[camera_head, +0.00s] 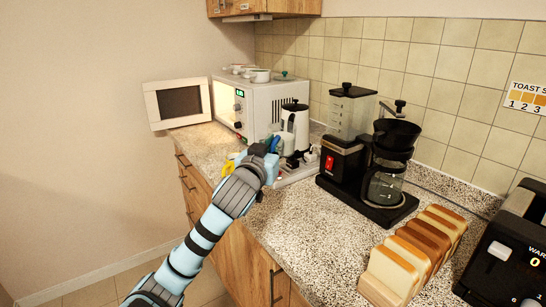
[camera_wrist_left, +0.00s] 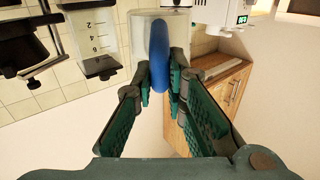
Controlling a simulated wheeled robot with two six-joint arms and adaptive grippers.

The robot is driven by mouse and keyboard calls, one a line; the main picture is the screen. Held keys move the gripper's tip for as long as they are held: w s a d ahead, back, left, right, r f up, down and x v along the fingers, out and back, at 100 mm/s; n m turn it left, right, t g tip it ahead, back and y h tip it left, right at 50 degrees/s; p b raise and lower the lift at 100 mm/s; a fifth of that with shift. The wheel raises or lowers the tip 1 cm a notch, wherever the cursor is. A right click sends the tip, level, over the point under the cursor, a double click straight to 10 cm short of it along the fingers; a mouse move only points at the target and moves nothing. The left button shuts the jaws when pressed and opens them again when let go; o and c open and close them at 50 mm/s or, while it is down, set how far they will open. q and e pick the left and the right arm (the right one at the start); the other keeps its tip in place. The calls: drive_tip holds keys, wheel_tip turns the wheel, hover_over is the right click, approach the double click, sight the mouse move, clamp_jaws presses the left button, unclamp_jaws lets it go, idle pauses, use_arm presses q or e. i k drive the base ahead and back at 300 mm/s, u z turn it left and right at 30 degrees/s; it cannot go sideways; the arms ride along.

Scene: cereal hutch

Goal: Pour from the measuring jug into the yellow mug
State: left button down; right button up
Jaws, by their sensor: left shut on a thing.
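My left gripper (camera_head: 268,152) reaches over the counter near the microwave. In the left wrist view, its green-padded fingers (camera_wrist_left: 160,85) are shut around the blue handle of the measuring jug (camera_wrist_left: 161,55). In the head view, the jug's blue handle (camera_head: 275,144) shows just past the gripper, and most of the jug is hidden. The yellow mug (camera_head: 228,165) shows as a small patch left of the gripper, mostly hidden by my arm. I cannot tell what is in either. My right gripper is out of view.
A microwave (camera_head: 262,105) with its door open stands behind the gripper. A white kettle-like vessel (camera_head: 295,125), a coffee maker (camera_head: 385,165), sliced bread (camera_head: 415,255) and a toaster (camera_head: 510,255) line the counter. The front counter (camera_head: 305,215) right of my arm is clear.

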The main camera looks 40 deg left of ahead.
sight(230, 166)
drive_tip(key=u, duration=1.55)
